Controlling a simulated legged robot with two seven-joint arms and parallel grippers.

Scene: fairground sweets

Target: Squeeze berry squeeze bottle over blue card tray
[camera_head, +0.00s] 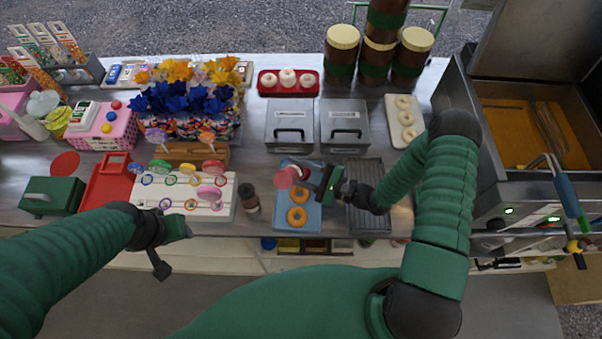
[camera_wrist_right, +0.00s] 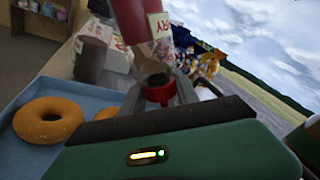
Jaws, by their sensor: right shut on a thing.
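The berry squeeze bottle (camera_head: 286,177), red with a white label, is in my right gripper (camera_head: 312,186). Two ring doughnuts (camera_head: 297,217) lie on the tray, which also shows in the right wrist view (camera_wrist_right: 22,165). My left gripper (camera_head: 178,230) is by the table's front edge, away from the tray, its fingers unclear.
A dark bottle (camera_head: 250,198) stands left of the tray. A white rack with colourful lollipops (camera_head: 224,207) is further left. Two grey lidded boxes (camera_head: 290,124) stand behind. A dark grill (camera_head: 367,212) is right of the tray, with a fryer (camera_head: 520,130) beyond.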

